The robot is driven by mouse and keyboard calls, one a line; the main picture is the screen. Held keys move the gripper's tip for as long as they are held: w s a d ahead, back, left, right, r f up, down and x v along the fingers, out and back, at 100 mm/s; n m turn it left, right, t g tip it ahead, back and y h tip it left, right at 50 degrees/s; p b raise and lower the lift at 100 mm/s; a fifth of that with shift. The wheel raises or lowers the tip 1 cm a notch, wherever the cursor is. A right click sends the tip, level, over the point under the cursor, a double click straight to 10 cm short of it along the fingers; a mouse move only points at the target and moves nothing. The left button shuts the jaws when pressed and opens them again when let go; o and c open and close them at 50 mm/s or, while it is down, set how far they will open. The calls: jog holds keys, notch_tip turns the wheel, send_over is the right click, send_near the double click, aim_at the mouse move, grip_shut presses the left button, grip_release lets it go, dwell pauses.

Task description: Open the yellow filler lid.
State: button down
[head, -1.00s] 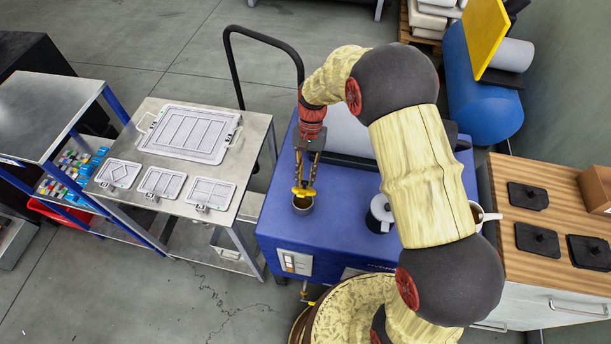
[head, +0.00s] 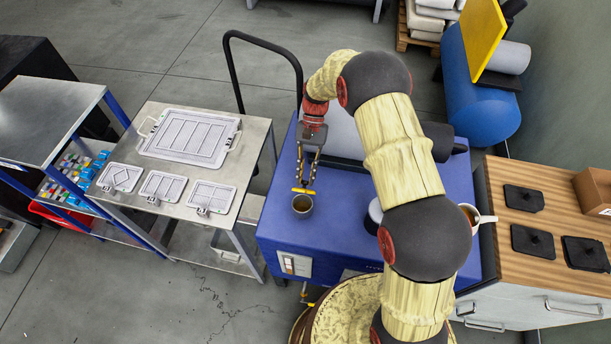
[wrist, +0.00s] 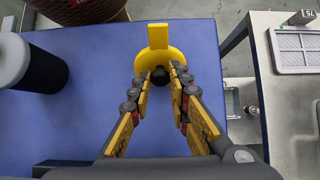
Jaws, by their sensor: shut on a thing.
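The yellow filler lid (head: 303,191) shows as a thin yellow bar, nearly edge-on, at the back rim of the round filler neck (head: 302,206). The neck's dark inside is visible from above. In the wrist view the lid (wrist: 157,57) is a yellow disc with a tab, and a black knob (wrist: 160,76) sits on its near face. My gripper (head: 305,183) is behind the lid, pointing down at it. In the wrist view my gripper (wrist: 161,82) has its fingertips closed around the knob. The neck is hidden in the wrist view.
The filler stands on a blue cabinet top (head: 277,222). A grey cylinder (head: 343,135) lies behind, right of my gripper. A steel table (head: 225,171) with grey panels is at left. A wooden-topped cabinet (head: 500,225) with black plates is at right.

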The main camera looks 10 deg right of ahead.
jog(key=shift+w, duration=0.2)
jog(key=c, duration=1.7)
grip_release()
jog(key=shift+o, duration=0.2)
jog(key=v, duration=1.2)
jog(key=shift+w+d+f, duration=0.15)
jog(key=shift+w+f, duration=0.05)
